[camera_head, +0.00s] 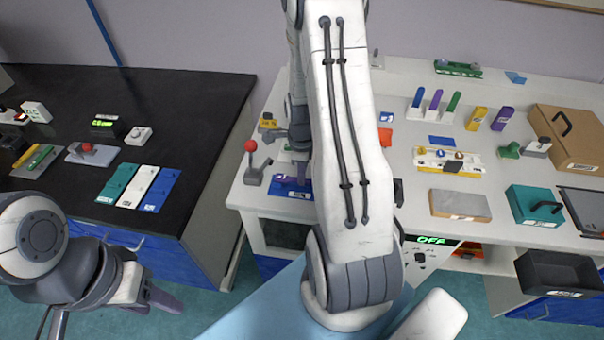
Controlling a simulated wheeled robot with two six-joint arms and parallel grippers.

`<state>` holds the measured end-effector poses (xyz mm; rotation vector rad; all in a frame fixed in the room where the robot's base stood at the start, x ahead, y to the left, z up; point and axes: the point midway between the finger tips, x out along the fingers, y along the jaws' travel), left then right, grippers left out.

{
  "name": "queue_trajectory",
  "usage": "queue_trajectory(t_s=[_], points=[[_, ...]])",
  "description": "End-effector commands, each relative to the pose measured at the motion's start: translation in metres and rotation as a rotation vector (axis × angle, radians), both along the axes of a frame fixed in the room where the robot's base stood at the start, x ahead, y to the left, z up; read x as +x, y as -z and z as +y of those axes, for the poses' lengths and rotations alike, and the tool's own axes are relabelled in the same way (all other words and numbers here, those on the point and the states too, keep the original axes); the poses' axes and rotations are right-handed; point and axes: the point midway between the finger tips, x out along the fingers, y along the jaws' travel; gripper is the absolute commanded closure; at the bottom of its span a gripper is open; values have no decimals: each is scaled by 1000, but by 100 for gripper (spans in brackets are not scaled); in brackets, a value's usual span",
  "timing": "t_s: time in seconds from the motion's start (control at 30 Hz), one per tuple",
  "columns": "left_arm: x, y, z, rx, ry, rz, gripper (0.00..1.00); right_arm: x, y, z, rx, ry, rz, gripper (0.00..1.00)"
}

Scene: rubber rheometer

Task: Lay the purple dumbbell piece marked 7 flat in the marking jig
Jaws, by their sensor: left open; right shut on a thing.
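I cannot make out a 7 on any piece. A purple upright piece (435,100) stands between a blue one and a green one at the back of the white bench; I cannot tell whether it is a dumbbell. A yellow and white fixture (450,161) lies on the bench to the right of my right arm; I cannot tell whether it is the marking jig. My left gripper (152,296) is open and empty, low before the black bench.
A red-knobbed lever device (255,172) stands at the white bench's left edge, near a blue-based item (292,188). A grey slab (460,205), a teal case (534,206) and a cardboard box (572,137) stand right. The black bench (185,115) holds several flat cards.

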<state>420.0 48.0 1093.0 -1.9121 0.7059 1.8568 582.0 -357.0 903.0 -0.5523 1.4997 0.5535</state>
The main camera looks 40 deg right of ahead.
Motion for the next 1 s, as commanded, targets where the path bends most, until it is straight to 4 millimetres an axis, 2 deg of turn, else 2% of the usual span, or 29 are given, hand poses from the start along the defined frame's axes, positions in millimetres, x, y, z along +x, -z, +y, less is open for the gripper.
queue_trajectory(t_s=[0.2, 0.23, 0.3, 0.67, 0.77, 1.0], points=[[0, 4, 0, 0, 0, 0, 50, 0, 5, 0, 0, 0, 0, 100], [0, 3, 0, 0, 0, 0, 50, 0, 5, 0, -1, 0, -1, 81], [0, 3, 0, 0, 0, 0, 50, 0, 4, 0, -1, 0, -1, 55], [0, 3, 0, 0, 0, 0, 50, 0, 2, 0, -1, 0, -1, 54], [0, 4, 0, 0, 0, 0, 50, 1, -8, -1, -3, 0, -5, 54], [0, 7, 0, 0, 0, 0, 50, 1, -55, -1, -3, 0, -7, 54]])
